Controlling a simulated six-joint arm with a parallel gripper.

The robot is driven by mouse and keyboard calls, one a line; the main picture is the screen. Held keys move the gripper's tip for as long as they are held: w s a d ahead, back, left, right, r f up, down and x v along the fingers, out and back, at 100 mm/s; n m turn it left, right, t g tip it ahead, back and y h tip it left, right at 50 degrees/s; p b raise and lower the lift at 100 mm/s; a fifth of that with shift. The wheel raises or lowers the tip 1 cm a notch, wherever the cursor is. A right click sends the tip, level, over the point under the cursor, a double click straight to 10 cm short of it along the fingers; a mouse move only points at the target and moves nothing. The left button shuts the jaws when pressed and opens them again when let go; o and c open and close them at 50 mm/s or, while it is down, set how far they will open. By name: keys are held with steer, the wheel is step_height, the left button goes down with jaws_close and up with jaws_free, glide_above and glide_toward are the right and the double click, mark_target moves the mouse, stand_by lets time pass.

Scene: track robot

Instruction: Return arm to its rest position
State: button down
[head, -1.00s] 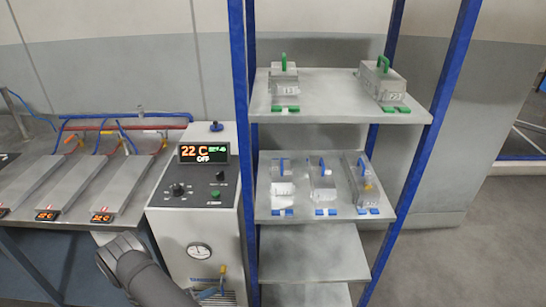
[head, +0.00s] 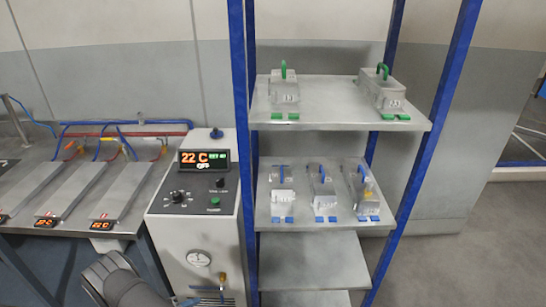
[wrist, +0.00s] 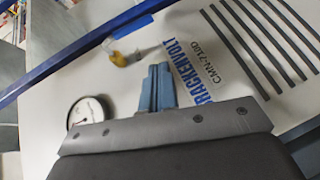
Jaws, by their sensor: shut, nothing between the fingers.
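My arm (head: 118,284) shows at the bottom left of the head view, in front of the bench and beside the control cabinet (head: 190,225). My gripper (wrist: 158,85) shows in the wrist view as two blue-grey fingers shut together, with nothing between them. The fingers are over the cabinet's white front panel (wrist: 190,30), near its blue lettering. I cannot tell whether they touch the panel.
A round gauge (wrist: 88,112) and a yellow valve (wrist: 122,58) are close to the fingers. A blue-posted shelf rack (head: 310,262) stands right of the cabinet, with green-handled boxes (head: 284,95) above and blue-handled ones (head: 322,190) below. Metal plates (head: 125,195) lie on the bench at left.

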steer(key=f+v, duration=0.2)
steer(key=v, duration=0.5)
steer(key=w+d, duration=0.5)
steer(key=d, duration=0.7)
steer(key=a+r+m+g+y, duration=0.1)
steer(key=a+r+m+y, duration=0.1)
steer(key=a+r+y, duration=0.1)
step_height(320, 180, up, 3)
steer(key=shift+a+f+y, duration=0.25)
steer(key=shift+y, duration=0.65)
steer(key=shift+w, duration=0.1)
stand_by(0.4)
